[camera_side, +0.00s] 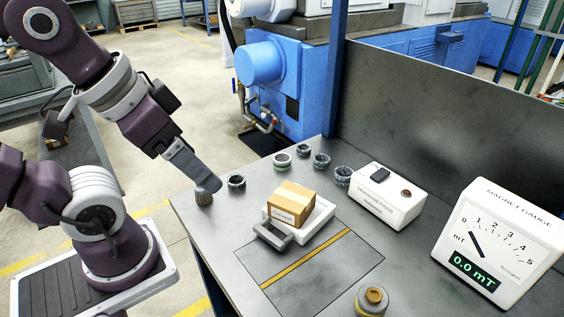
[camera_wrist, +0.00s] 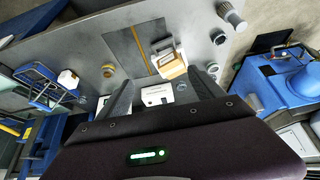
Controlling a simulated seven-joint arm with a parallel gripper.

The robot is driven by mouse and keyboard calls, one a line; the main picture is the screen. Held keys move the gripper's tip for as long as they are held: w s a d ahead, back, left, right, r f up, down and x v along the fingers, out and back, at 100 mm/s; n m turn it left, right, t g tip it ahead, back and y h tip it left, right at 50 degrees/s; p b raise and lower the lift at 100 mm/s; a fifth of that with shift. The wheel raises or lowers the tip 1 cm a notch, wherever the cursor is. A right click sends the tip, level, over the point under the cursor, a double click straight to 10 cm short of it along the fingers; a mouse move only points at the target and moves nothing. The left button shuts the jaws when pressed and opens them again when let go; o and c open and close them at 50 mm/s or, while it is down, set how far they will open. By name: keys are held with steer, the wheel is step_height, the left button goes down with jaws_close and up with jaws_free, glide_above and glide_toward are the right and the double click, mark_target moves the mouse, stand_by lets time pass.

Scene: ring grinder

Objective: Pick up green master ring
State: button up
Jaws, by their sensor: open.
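In the side view, a pale ring with a greenish tint (camera_side: 282,161) lies on the grey table towards the back edge; it looks like the green master ring. Several darker rings are near it, one at the left (camera_side: 236,183) and others to its right (camera_side: 321,160). My gripper (camera_side: 214,187) is above the table's left corner, left of the rings and apart from them. In the wrist view my gripper (camera_wrist: 163,86) has its two fingers wide apart, with no ring between them. I cannot pick out the green ring for certain in the wrist view.
A cardboard box (camera_side: 291,200) sits on a white tray mid-table. A white demagnetizer box (camera_side: 388,198) stands right of the rings, with a magnet gauge (camera_side: 494,245) reading 0.0 mT beyond it. A ribbed cylinder (camera_side: 204,198) stands below my gripper. A brass-topped pot (camera_side: 371,300) is in front.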

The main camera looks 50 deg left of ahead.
steer(key=w+a+f+m+t+y, duration=0.1)
steer(key=w+a+f+m, duration=0.4)
steer(key=w, duration=0.6)
steer(key=w+a+f+m+t+y, duration=0.1)
steer(key=w+a+f+m+y, duration=0.15)
steer(key=w+a+f, duration=0.6)
steer(key=w+a+f+m+t+y, duration=0.25)
steer(key=w+a+f+m, duration=0.45)
steer(key=m, duration=0.5)
steer(key=m+t+h, duration=0.1)
steer(key=m+t, duration=0.1)
steer(key=m, duration=0.9)
glide_toward(286, 157)
steer(key=shift+a+f, duration=0.1)
steer(key=shift+a, duration=0.7)
steer(key=shift+d+f+m+t, duration=0.2)
steer(key=shift+f+m+t, duration=0.05)
steer(key=shift+m, duration=0.4)
steer(key=shift+w+f+h, duration=0.15)
steer(key=shift+w+h, duration=0.05)
steer(key=shift+h, duration=0.1)
steer(key=x, duration=0.6)
steer(key=shift+w+d, duration=0.15)
steer(key=shift+w, duration=0.2)
steer(key=c, duration=1.6)
